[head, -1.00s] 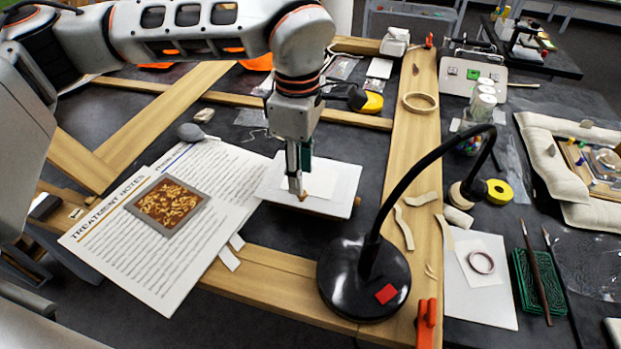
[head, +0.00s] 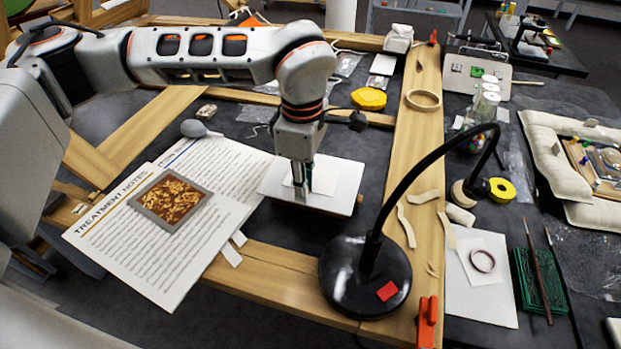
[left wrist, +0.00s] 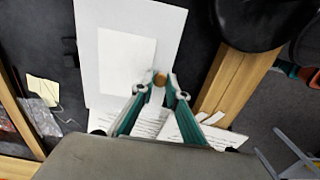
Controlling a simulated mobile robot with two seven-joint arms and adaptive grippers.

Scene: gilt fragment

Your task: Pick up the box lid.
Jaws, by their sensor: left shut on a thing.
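The box lid appears to be the flat white panel (head: 340,187) in the middle of the head view, with a paler rectangle on its top. It also shows in the left wrist view (left wrist: 174,30), where a small round brown knob (left wrist: 160,80) sits between my fingertips. My left gripper (head: 300,193) points down over the panel, and its fingers (left wrist: 161,88) are shut on the knob. In the head view the fingers hide the knob. I cannot tell whether the panel is raised off its support. My right gripper is not in view.
A black desk lamp (head: 345,275) stands close to the right, its neck arching beyond the panel. Treatment notes (head: 150,250) with a gilt fragment (head: 171,199) lie on the left. Wooden beams (head: 424,150) frame the dark surface.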

